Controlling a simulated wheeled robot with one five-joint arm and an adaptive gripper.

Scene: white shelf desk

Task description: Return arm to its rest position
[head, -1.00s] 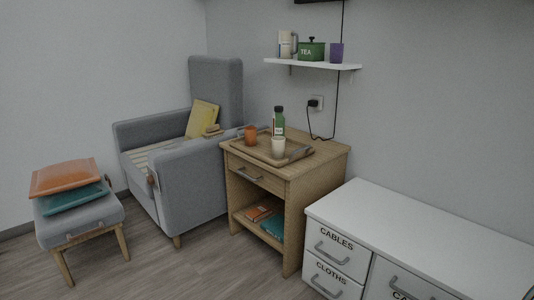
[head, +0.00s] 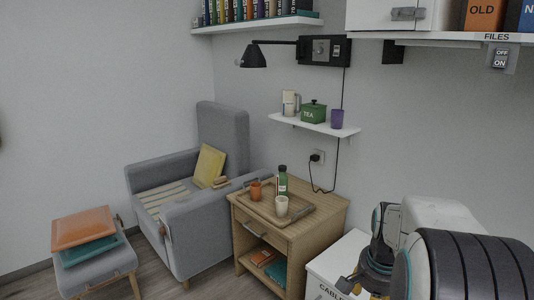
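My arm (head: 462,262) shows at the lower right of the head view, large and close to the camera, with a white link and a black ribbed part. Its slimmer end, with dark and grey parts and teal rings, hangs in front of the white desk. What looks like my gripper (head: 362,284) is at the bottom of that end, low in the picture. Its fingers are small and partly cut off by the frame edge, so I cannot tell whether they are open or shut. I see no object held there.
A grey armchair (head: 191,240) and footstool (head: 90,276) are farther left. A wall shelf (head: 440,38) hangs above my arm.

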